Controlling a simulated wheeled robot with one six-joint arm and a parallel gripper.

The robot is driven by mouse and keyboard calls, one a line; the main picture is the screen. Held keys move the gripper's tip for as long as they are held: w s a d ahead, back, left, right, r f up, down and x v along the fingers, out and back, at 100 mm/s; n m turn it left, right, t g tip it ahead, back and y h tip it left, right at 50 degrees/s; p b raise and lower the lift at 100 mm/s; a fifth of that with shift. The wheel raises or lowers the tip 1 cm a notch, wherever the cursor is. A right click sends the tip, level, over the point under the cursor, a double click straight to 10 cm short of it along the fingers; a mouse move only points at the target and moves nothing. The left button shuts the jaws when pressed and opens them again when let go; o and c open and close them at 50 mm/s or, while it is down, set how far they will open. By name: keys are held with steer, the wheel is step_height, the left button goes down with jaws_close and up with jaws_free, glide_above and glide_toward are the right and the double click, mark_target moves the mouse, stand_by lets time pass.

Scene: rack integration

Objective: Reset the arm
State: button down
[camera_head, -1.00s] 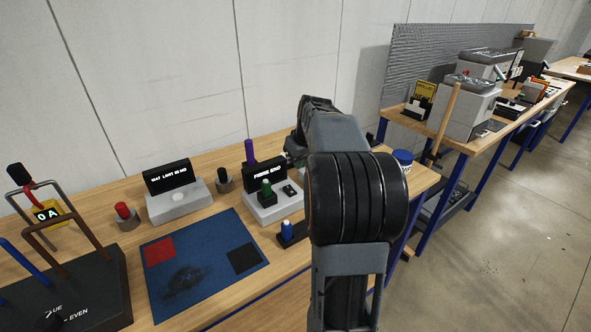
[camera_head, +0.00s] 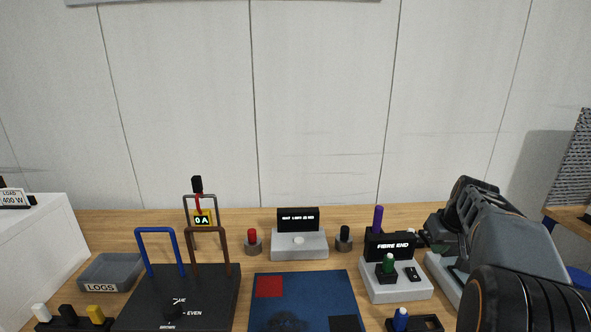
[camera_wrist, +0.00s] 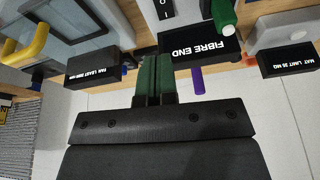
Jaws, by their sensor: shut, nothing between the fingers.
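My arm (camera_head: 515,245) is folded at the right edge of the head view, over the right end of the wooden bench (camera_head: 250,218). In the wrist view my gripper (camera_wrist: 156,62) shows two green fingers side by side, shut with nothing between them.
The "FIBRE END" station (camera_head: 396,290) with a green-topped plug stands left of my arm. A blue mat (camera_head: 305,300), a black board with hoops (camera_head: 195,295) and a grey LOGS tray (camera_head: 110,272) lie farther left. A purple rod (camera_wrist: 197,80) is close to the gripper.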

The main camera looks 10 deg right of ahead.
steer(key=s+a+f, duration=0.2)
steer(key=s+a, duration=0.3)
steer(key=a, duration=0.3)
steer(key=s+a+f+n, duration=0.1)
steer(key=s+a+f, duration=0.1)
steer(key=s+a, duration=0.3)
steer(key=s+a+f, duration=0.3)
steer(key=s+a, duration=0.2)
steer(key=a, duration=0.6)
steer(key=shift+s+a+n, duration=0.2)
steer(key=shift+s+n, duration=0.15)
steer(key=shift+n, duration=0.05)
